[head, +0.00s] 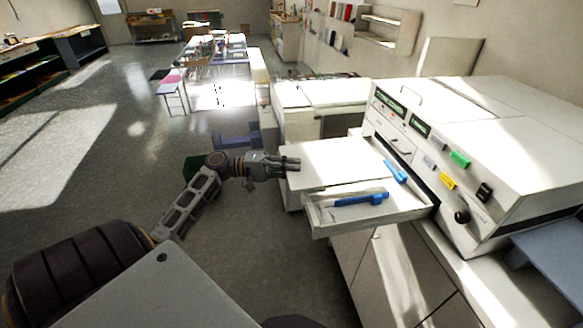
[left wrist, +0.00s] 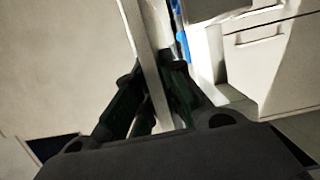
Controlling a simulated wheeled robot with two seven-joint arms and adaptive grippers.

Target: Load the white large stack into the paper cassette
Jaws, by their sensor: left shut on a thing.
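The white large stack (head: 338,158) is a flat white slab in the head view, held roughly level over the far part of the paper cassette. My left gripper (head: 291,164) is shut on its left edge; the left wrist view shows the stack (left wrist: 147,40) as a pale strip between the fingers (left wrist: 152,95). The paper cassette (head: 325,228) is a pulled-out white tray with blue guides (head: 362,199) (head: 396,172). Its near part is bare inside; the stack hides its far part. I cannot tell whether the stack touches the cassette. My right gripper is not in view.
The big white machine (head: 490,150), with a panel of coloured buttons, stands right of the cassette. White cabinets (head: 385,275) are below it. Another white cabinet (head: 300,95) stands behind. The floor (head: 130,190) to the left is open.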

